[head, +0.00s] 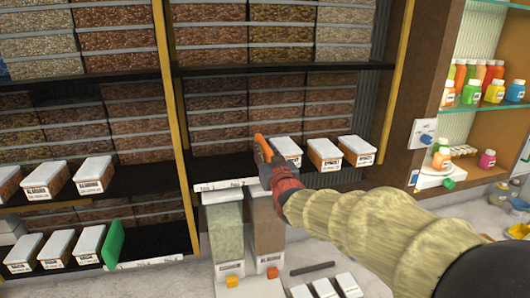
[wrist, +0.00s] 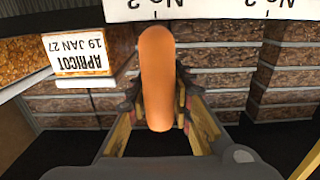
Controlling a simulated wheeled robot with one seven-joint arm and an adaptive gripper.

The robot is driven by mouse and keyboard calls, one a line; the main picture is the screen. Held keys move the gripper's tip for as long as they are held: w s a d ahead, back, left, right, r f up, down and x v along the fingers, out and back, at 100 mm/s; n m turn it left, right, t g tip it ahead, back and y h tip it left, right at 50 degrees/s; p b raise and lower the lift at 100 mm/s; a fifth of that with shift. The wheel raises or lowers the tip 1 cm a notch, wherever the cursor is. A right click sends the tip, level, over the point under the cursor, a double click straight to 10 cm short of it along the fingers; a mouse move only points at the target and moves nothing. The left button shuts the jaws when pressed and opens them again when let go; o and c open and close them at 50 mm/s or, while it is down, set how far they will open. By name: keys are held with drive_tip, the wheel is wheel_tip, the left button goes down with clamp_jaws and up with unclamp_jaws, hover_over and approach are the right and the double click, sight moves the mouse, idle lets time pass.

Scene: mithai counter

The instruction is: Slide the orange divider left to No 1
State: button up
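The orange divider (head: 263,147) is an upright, round-ended panel at the front of the middle shelf, left of the white-lidded boxes. In the wrist view the divider (wrist: 157,80) stands between my fingers. My gripper (head: 272,165) appears shut on it, with one finger against each side; the contact is partly hidden. A white label strip (head: 230,184) runs along the shelf edge below; its markings are tiny. In the wrist view the strip (wrist: 215,10) is upside down, with two "No" labels cut off at the top. The divider overlaps the strip near one mark.
White-lidded boxes (head: 324,153) stand right of the divider; an apricot box (wrist: 80,52) is close beside it in the wrist view. The shelf front left of the divider looks clear up to a yellow post (head: 168,75). A green divider (head: 113,243) stands on the lower left shelf.

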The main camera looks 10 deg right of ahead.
clamp_jaws()
drive_tip(key=shift+a, duration=0.1)
idle(0.4)
drive_tip(key=a, duration=1.8)
drive_tip(key=shift+p, duration=0.4)
drive_tip(key=shift+o, duration=0.5)
unclamp_jaws()
drive_tip(key=shift+a, duration=0.1)
drive_tip(key=shift+o, duration=1.4)
drive_tip(key=shift+a, duration=0.15)
drive_tip(key=shift+o, duration=0.6)
